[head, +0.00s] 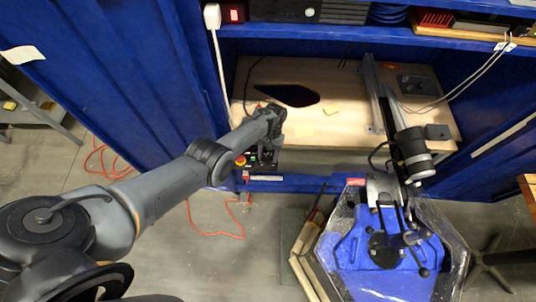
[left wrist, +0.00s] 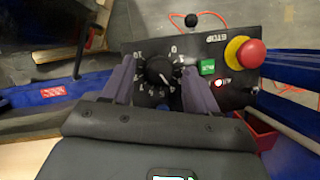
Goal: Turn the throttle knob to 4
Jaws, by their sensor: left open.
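The throttle knob (left wrist: 159,71) is a round black knob on a dark control panel (left wrist: 228,100) with white numbers around it. In the left wrist view its 0 and 10 marks lie at the upper side of the dial; I cannot tell which number the knob points at. My left gripper (left wrist: 158,82) is open, with one finger on each side of the knob. I cannot tell whether the fingers touch it. In the head view the left gripper (head: 266,138) is over the panel (head: 264,158) at the bench's front edge, and the knob is hidden. My right gripper is out of view.
A red and yellow emergency stop (left wrist: 246,52) and a green button (left wrist: 207,67) sit beside the knob. In the head view a wooden bench top (head: 330,115) lies behind the panel. A blue tank (head: 385,255) with a thruster mount stands right. Orange cable (head: 215,233) lies on the floor.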

